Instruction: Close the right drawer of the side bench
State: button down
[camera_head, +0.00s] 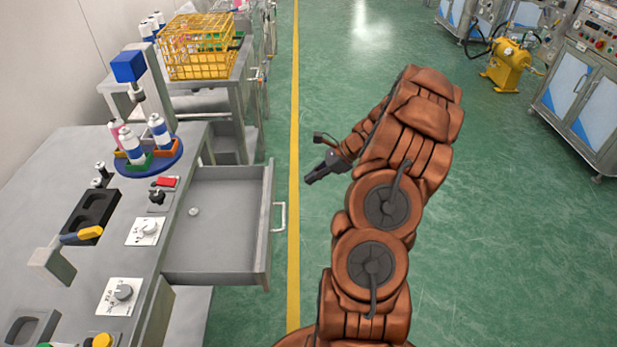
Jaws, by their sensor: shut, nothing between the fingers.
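One drawer (218,264) of the grey side bench (62,157) is pulled well out to the right over the floor. It is a grey metal box with a small round white item (193,211) inside. Its front panel carries a light bar handle (280,217) on the outer face. My gripper (309,180) is shut and empty. In the picture it is to the right of the drawer front and a little above the handle, apart from both. Its height relative to the handle is hard to judge.
The bench top holds a round blue turntable (172,163) with spray cans, dials and a yellow-handled lever (88,233). A second bench with a yellow wire basket (199,62) stands behind. Open green floor (500,230) lies to the right, with a yellow pump (510,66) and cabinets (585,95) beyond.

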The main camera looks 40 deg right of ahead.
jog(key=w+a+f+p, duration=0.1)
jog(key=w+a+f, duration=0.4)
jog(key=w+a, duration=0.1)
jog(key=shift+a+p, duration=0.3)
jog(key=shift+a, duration=0.2)
jog(key=shift+f, duration=0.1)
